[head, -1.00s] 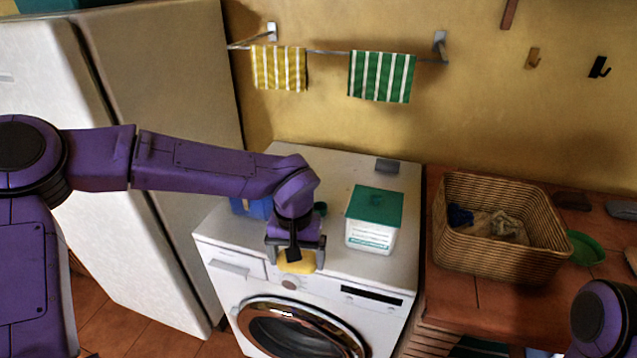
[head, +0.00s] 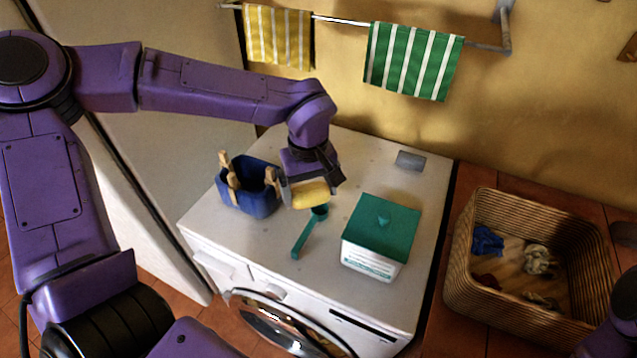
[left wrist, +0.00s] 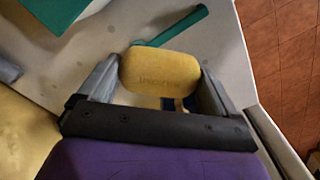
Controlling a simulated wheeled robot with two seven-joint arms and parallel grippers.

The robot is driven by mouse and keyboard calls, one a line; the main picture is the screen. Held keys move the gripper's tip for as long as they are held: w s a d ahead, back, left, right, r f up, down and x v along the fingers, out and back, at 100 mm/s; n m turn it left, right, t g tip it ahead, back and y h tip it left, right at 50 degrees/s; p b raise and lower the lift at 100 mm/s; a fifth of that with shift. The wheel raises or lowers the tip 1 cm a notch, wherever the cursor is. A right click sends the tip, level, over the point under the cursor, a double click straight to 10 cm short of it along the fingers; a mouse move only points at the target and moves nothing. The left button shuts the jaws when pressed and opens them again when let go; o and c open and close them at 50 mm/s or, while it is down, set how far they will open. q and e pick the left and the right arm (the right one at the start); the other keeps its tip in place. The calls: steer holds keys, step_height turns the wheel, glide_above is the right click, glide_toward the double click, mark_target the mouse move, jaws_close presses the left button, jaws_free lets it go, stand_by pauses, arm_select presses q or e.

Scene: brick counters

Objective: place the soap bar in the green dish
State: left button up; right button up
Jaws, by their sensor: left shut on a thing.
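The soap bar (head: 310,195) is yellow and rounded. My left gripper (head: 312,188) is shut on it, one finger at each end. In the left wrist view the soap bar (left wrist: 160,74) sits between the two fingers of the gripper (left wrist: 157,82). In the head view it appears over the white washing machine top, near the bowl of a teal scoop; its exact height is hard to tell. The green dish is not in view now. My right gripper is not in view; only a piece of my right arm shows at the lower right.
On the washing machine (head: 345,150) are a blue peg basket (head: 250,198), the teal scoop (head: 302,240), a white box with teal lid (head: 378,228) and a grey block (head: 410,160). A wicker basket (head: 510,308) holding cloths stands on the tiled counter at right.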

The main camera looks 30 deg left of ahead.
arm_select(q)
steer(key=w+a+f, duration=0.1)
steer(key=w+f, duration=0.1)
steer(key=w+a+f+p, duration=0.1)
steer(key=w+a+f, duration=0.1)
steer(key=w, duration=0.1)
steer(key=w+a+f, duration=0.1)
steer(key=w+f, duration=0.1)
steer(key=f, duration=0.1)
steer(key=shift+w+a, duration=0.25)
steer(key=shift+a, duration=0.05)
steer(key=shift+a+f, duration=0.15)
steer(key=shift+f, duration=0.1)
steer(key=f, duration=0.3)
steer(key=shift+w+f+p, duration=0.2)
steer(key=shift+f+p, duration=0.05)
steer(key=shift+p, duration=0.15)
steer(key=shift+w, duration=0.1)
steer(key=shift+f, duration=0.15)
steer(key=o, duration=0.8)
